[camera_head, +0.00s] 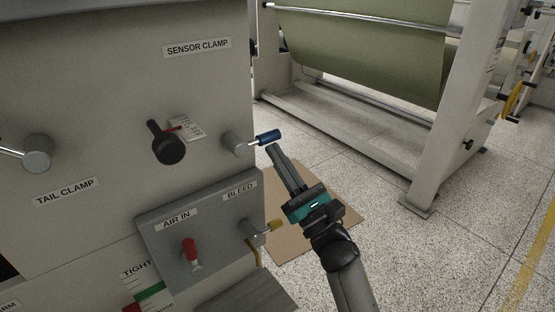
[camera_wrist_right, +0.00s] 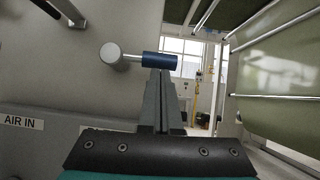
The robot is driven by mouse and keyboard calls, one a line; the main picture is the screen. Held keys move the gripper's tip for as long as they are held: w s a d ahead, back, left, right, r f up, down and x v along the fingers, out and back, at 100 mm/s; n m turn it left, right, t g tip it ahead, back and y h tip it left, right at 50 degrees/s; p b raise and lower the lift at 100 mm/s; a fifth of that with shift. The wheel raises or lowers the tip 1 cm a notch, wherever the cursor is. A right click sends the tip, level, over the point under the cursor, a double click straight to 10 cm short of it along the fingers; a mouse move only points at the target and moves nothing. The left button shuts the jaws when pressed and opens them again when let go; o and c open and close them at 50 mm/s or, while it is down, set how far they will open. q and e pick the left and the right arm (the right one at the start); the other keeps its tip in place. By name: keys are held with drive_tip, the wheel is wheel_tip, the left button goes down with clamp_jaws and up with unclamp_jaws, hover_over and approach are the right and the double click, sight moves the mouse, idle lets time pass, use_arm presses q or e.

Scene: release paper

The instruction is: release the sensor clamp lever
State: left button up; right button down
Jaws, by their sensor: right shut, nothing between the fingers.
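The sensor clamp lever (camera_head: 255,140) is a short metal arm with a blue grip, on a round grey hub at the right edge of the machine panel. It points right and slightly up, below the SENSOR CLAMP label (camera_head: 197,48). In the wrist view the blue grip (camera_wrist_right: 160,60) lies level, just beyond my fingertips. My right gripper (camera_head: 273,149) is shut and empty, with its fingertips just below the blue grip. I cannot tell whether they touch it. My left gripper is not in view.
A black knob (camera_head: 168,143) and the tail clamp lever (camera_head: 37,153) sit left on the panel. Below are the red AIR IN lever (camera_head: 190,250) and yellow BLEED lever (camera_head: 275,226). A frame with a green roll (camera_head: 370,50) stands behind. Open floor lies to the right.

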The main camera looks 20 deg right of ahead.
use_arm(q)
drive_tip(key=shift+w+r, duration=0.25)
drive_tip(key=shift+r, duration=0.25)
use_arm(e)
drive_tip(key=shift+r+n, duration=0.1)
drive_tip(key=shift+n, duration=0.3)
